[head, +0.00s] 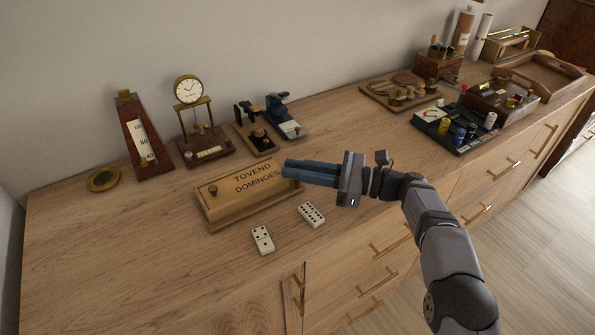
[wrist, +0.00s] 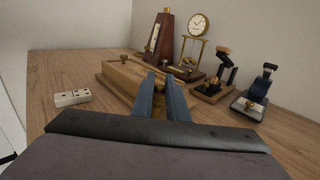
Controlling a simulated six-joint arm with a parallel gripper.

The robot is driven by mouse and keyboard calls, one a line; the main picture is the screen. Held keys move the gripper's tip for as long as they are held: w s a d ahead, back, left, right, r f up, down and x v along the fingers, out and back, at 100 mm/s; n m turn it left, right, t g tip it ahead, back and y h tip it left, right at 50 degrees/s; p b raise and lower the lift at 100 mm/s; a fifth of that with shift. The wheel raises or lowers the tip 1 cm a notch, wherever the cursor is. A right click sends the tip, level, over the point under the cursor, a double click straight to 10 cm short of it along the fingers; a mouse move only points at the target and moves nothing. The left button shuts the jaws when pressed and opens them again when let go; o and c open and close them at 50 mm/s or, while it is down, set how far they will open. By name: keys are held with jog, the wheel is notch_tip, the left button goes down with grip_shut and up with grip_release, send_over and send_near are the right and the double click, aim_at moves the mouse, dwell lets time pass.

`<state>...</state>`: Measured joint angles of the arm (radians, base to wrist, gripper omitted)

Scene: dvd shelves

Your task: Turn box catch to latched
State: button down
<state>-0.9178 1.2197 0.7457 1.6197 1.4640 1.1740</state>
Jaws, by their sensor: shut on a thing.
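The wooden domino box (head: 232,194), lettered "TOVEND DOMINOES", lies closed on the cabinet top. It also shows in the wrist view (wrist: 122,80), with a small brass knob (wrist: 124,58) on its far end. My gripper (head: 287,170) is at the box's right end, its blue fingers lying nearly level. In the wrist view the fingers (wrist: 163,80) reach to the near end of the box, with a small brass-coloured piece (wrist: 159,101) between them. That piece appears to be the box catch, and the fingers are shut on it. The fingers mostly hide it, so its turn cannot be told.
Two dominoes (head: 263,240) (head: 311,215) lie in front of the box. A metronome (head: 144,140), a clock (head: 189,90) and small instruments (head: 283,117) stand behind it. A tray of electrical parts (head: 455,128) is to the right. The left front of the top is clear.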

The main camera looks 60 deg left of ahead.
jog(key=shift+r, duration=0.1)
dwell(0.3)
jog(key=c, duration=1.8)
grip_release()
jog(key=shift+d, duration=0.1)
jog(key=shift+b+v, duration=0.5)
jog(key=shift+v, duration=3.15)
jog(key=shift+w, duration=0.1)
